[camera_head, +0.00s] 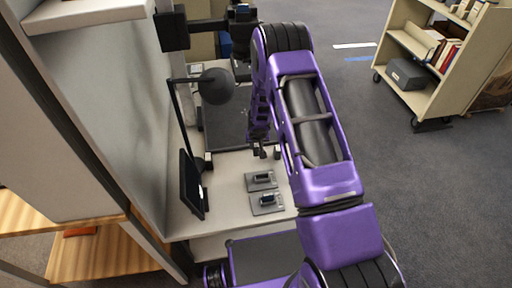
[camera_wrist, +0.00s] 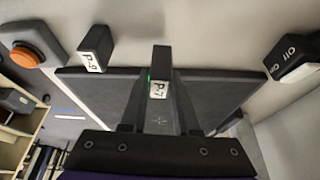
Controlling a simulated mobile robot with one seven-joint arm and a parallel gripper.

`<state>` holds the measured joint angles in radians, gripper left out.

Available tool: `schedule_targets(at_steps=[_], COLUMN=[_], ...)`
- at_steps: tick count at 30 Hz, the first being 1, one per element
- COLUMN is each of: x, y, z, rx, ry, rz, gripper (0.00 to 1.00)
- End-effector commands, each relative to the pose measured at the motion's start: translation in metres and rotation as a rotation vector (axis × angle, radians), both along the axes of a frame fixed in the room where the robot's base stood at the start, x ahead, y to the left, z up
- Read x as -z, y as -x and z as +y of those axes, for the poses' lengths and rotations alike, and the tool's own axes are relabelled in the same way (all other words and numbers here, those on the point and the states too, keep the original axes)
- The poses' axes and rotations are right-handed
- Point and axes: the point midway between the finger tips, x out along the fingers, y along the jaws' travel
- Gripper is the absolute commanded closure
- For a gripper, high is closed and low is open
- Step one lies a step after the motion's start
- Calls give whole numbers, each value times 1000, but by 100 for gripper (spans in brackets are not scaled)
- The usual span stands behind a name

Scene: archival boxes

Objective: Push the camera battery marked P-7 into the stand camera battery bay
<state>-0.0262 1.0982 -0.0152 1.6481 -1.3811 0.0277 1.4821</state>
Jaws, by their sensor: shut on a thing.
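The battery marked P-7 (camera_wrist: 160,62) is a black block with a white label, seen in the wrist view. My gripper (camera_wrist: 159,108) is shut on it, one finger on each side of the label. In the head view my gripper (camera_head: 262,151) is small, above the light desk near the dark board. The battery cannot be made out there. A black block marked P-9 (camera_wrist: 96,45) stands apart, to the left in the wrist view. Dark equipment (camera_head: 240,17) stands at the top of the head view. I cannot tell the battery bay in either view.
The desk (camera_head: 228,178) holds two small grey pads (camera_head: 266,210) with dark items, a dark screen (camera_head: 190,185) and a round-headed lamp (camera_head: 216,86). An orange button (camera_wrist: 25,57) and an On/Off switch (camera_wrist: 295,55) flank the dark board (camera_wrist: 225,88). A book cart (camera_head: 425,95) stands right.

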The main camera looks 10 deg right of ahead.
Motion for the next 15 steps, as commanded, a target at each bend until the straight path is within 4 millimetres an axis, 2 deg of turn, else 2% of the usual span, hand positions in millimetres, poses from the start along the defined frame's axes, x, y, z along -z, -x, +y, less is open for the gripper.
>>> schedule_targets(at_steps=[1, 2, 6, 10, 15], x=[-21, -28, -51, -64, -75], y=[-1, -1, -1, 3, 36], z=[-1, -1, -1, 1, 8], rx=[6, 5, 3, -5, -54], ry=[-3, -3, -2, 1, 7], rz=[-3, -3, -2, 2, 29], gripper=[100, 100, 100, 100, 100])
